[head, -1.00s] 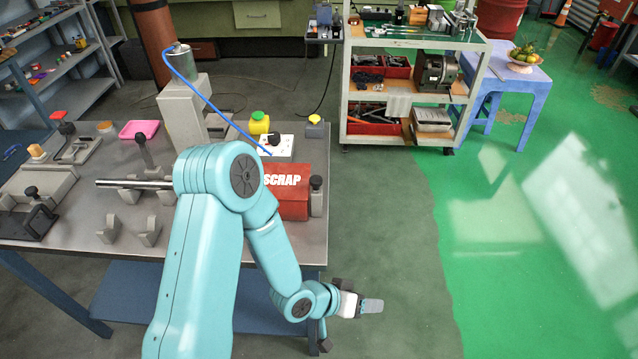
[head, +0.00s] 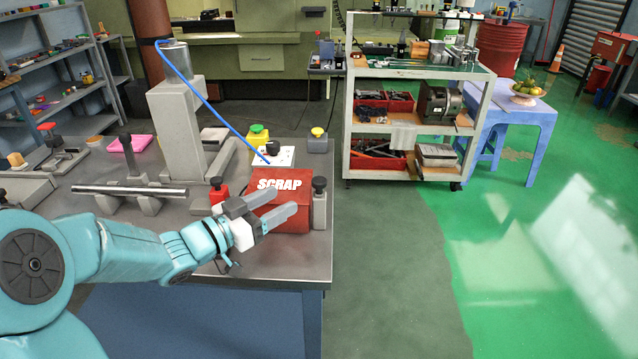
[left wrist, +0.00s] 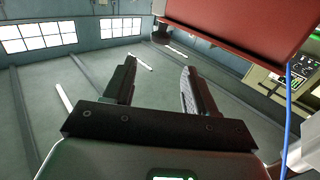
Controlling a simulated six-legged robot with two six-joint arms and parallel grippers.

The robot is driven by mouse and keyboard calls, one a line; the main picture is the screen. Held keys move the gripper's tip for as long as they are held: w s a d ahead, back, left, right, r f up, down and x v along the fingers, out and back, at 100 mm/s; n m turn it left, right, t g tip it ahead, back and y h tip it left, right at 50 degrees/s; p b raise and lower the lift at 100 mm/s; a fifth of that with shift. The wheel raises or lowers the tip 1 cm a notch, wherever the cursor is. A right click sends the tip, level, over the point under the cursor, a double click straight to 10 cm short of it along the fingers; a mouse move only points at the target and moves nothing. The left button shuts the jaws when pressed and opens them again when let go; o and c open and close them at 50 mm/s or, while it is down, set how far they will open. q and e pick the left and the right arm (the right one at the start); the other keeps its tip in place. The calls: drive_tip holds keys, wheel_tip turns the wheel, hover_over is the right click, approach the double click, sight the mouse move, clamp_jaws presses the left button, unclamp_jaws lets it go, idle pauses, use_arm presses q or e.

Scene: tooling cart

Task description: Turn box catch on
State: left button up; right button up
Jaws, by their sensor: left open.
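The red box (head: 290,213) marked SCRAP sits at the right end of the steel bench top. A grey post with a black knob (head: 319,200), which may be the catch, stands against its right side. A small red block with a black knob (head: 218,190) is at its left. My left gripper (head: 285,202) is open in front of the box, its fingers pointing right and covering part of the box front. In the left wrist view, nothing is between the open fingers (left wrist: 158,72); the red box (left wrist: 240,25) is beyond them at upper right. My right gripper is out of view.
A metal bar (head: 130,190) on holders lies left of the box. A loaded shelf cart (head: 410,130) stands beyond. The floor right of the bench is clear.

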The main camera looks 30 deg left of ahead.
sight(313, 183)
use_arm(q)
drive_tip(key=x, duration=1.1)
drive_tip(key=shift+w+d+p, duration=0.2)
drive_tip(key=shift+w+p, duration=0.1)
drive_tip(key=shift+w, duration=0.1)
drive_tip(key=c, duration=1)
